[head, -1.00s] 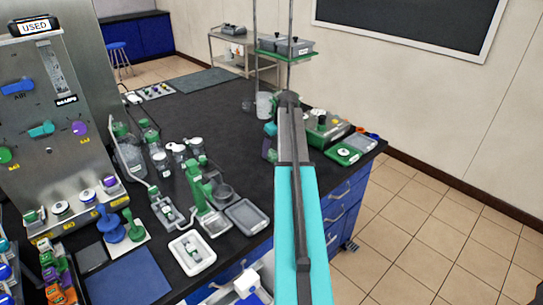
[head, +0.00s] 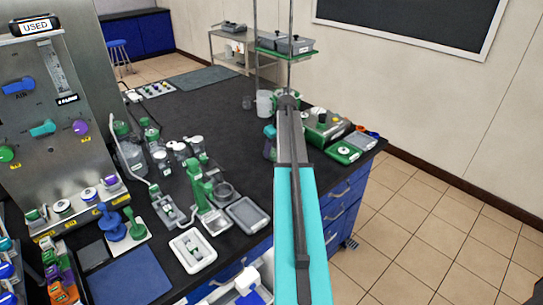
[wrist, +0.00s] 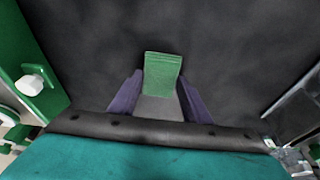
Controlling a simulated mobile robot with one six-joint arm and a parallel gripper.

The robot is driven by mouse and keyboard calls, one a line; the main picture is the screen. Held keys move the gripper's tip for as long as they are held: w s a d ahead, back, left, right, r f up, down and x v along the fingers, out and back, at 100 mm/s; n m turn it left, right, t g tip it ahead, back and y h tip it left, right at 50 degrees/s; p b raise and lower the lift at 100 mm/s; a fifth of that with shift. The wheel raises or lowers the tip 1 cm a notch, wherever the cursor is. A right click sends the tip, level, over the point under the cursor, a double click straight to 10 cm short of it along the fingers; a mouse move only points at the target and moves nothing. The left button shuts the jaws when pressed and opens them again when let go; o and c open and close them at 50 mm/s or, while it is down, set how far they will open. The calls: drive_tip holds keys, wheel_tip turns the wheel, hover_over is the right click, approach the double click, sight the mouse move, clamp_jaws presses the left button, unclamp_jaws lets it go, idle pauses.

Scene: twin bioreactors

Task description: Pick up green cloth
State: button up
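The green cloth (wrist: 163,72) shows in the wrist view as a small flat green piece above the middle of the picture, over the dark bench top. A grey surface lies just below it. My gripper (wrist: 160,76) has two purple fingers set apart, one on each side of the cloth. The fingertips are close to the cloth's side edges; I cannot tell whether they touch it. In the head view my arm stretches over the bench's right part, and the cloth cannot be made out clearly there.
A green-and-grey device (head: 326,128) and a green tray (head: 345,152) stand right of my arm on the bench. A white container (head: 264,103) and a stand's raised shelf (head: 287,54) are behind it. The bench top's middle (head: 225,120) is clear.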

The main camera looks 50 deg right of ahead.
sight(273, 153)
drive_tip(key=c, duration=0.5)
drive_tip(key=shift+r, duration=0.1)
drive_tip(key=shift+r+b, duration=0.75)
drive_tip(key=shift+r, duration=0.95)
drive_tip(key=s+a+b, duration=0.1)
drive_tip(key=s+a, duration=0.1)
drive_tip(key=s, duration=0.2)
drive_tip(key=s+a+r+b, duration=0.1)
drive_tip(key=s+a, duration=0.2)
drive_tip(key=s, duration=0.2)
drive_tip(key=s+a+b, duration=0.1)
drive_tip(key=s+a, duration=0.1)
drive_tip(key=s, duration=0.3)
drive_tip(key=shift+a+r, duration=0.2)
drive_tip(key=shift+a, duration=0.1)
